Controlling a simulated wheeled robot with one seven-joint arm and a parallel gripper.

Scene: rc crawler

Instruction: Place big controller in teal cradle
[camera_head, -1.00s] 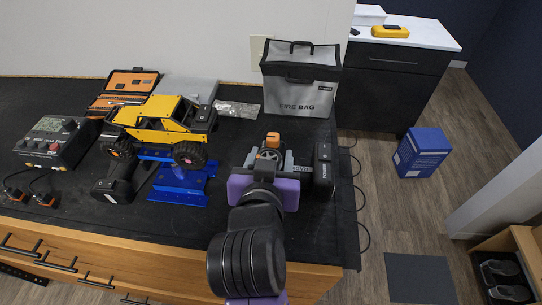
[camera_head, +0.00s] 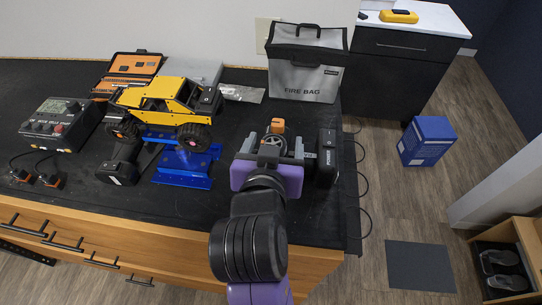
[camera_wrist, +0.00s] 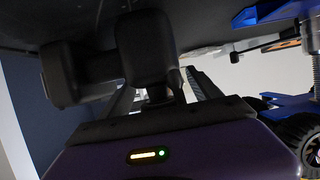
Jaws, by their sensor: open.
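A dark controller with a round wheel and an orange top (camera_head: 277,126), apparently the big controller, stands at the right end of the black bench top. My gripper (camera_head: 274,148) is open at it, its grey fingers on either side; its purple body hides the lower part. Whether the fingers touch it is unclear. In the wrist view a dark blocky body (camera_wrist: 150,50) fills the space in front of my gripper. A black upright block (camera_head: 326,158) is close to the right of my gripper; I cannot tell whether it belongs to the controller. I see no teal cradle.
A yellow crawler (camera_head: 165,105) sits on a blue stand (camera_head: 185,168) to the left. A grey fire bag (camera_head: 306,65) stands behind. Cables hang off the right edge.

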